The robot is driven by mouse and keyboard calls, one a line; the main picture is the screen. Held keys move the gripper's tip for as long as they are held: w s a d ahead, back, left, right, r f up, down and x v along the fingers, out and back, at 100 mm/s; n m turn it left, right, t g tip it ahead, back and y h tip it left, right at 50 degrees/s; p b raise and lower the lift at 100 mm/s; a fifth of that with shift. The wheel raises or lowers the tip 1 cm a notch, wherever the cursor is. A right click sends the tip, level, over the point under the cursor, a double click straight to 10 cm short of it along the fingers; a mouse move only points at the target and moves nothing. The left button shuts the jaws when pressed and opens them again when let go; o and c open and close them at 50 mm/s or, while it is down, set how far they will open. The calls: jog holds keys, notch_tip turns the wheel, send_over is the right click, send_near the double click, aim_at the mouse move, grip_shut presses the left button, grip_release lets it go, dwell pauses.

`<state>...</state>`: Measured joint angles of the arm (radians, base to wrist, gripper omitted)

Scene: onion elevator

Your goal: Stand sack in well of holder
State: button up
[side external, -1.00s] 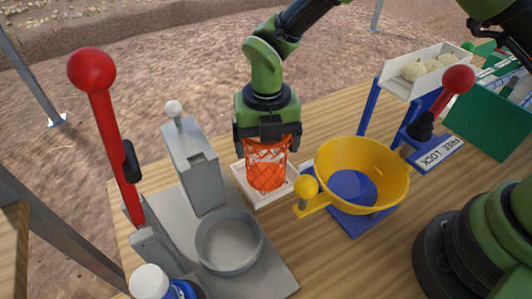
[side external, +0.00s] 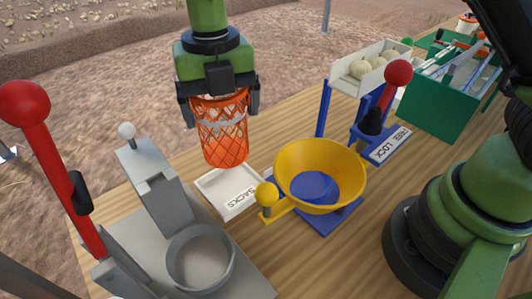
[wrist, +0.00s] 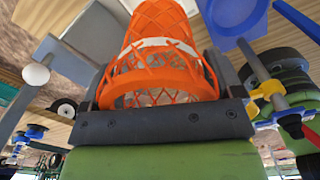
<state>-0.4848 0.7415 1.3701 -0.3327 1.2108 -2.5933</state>
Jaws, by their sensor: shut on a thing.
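The sack (side external: 221,135) is an orange mesh tube with a pale band. It hangs upright in my gripper (side external: 219,112), whose two fingers close on its upper part from both sides. The sack's bottom is in the air just above the back of the white tray marked SACKS (side external: 212,205). In the wrist view the sack (wrist: 160,50) lies between the fingers with its open mesh rim towards the camera. The grey holder (side external: 245,278) has a round, empty-looking well (side external: 203,240) at the front left, apart from the sack.
A red-knobbed lever (side external: 86,225) and a grey post with a white knob (side external: 150,180) rise beside the well. A yellow bowl (side external: 345,180) on a blue stand is to the right. Behind it are a white chute with onions (side external: 343,80) and a green tool box (side external: 440,105).

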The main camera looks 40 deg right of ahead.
jog(key=shift+d+r+m, duration=0.35)
jog(key=shift+r+m, duration=0.05)
jog(key=shift+m, duration=0.4)
jog(key=s+d+r+m, duration=0.4)
jog(key=d+m, duration=0.1)
jog(key=m, duration=1.2)
jog(key=s+d+r+m, duration=0.35)
jog(key=d+m, duration=0.25)
jog(key=m, duration=1.1)
jog(key=f, duration=1.2)
jog(key=s+f, duration=0.1)
jog(key=f, duration=0.4)
jog(key=shift+a+f, duration=0.15)
jog(key=shift+f, duration=0.25)
jog(key=shift+f, duration=0.1)
jog(key=o, duration=0.6)
notch_tip(320, 180, up, 12)
jog(key=shift+r, duration=0.15)
